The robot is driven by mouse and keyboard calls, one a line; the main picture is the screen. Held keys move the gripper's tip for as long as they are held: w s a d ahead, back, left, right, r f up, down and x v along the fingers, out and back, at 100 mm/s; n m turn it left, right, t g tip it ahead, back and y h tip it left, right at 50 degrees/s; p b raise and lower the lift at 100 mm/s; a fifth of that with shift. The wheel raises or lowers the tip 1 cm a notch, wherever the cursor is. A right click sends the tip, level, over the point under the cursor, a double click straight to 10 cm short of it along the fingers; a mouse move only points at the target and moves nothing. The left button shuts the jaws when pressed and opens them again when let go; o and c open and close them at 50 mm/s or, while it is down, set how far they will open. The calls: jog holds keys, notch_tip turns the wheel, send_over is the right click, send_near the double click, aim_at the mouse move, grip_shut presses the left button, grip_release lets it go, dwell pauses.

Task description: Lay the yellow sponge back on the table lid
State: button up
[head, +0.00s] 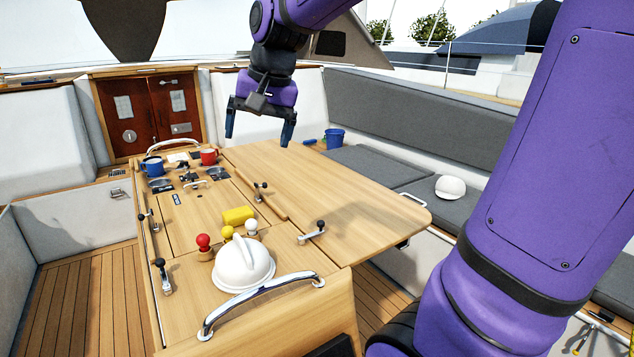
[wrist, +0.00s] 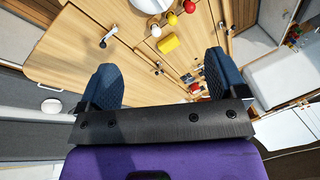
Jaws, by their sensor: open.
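The yellow sponge (head: 238,215) lies flat on the wooden table lid (head: 190,222), behind the white and yellow knobs. It also shows in the wrist view (wrist: 169,43), beyond my fingers and apart from them. My gripper (head: 259,135) hangs above the far part of the table with its fingers spread. It is open and empty, well above the surface and behind the sponge. Both blue fingertips show in the wrist view (wrist: 160,70), with nothing between them but the distant table.
A white helmet (head: 243,265), a red knob (head: 203,243) and a steel rail (head: 255,302) are near the sponge's front side. Blue (head: 153,166) and red mugs (head: 208,156) stand farther back. The raised right table leaf (head: 330,185) is mostly clear.

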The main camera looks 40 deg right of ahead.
jog(key=s+a+f+n+t, duration=0.1)
jog(key=s+f+n, duration=0.1)
jog(key=s, duration=0.6)
jog(key=s+f+n+h, duration=0.1)
jog(key=s+n, duration=0.3)
jog(key=s, duration=0.5)
jog(key=shift+a+f+t, duration=0.35)
jog(key=shift+f+t, duration=0.05)
jog(key=shift+f, duration=0.05)
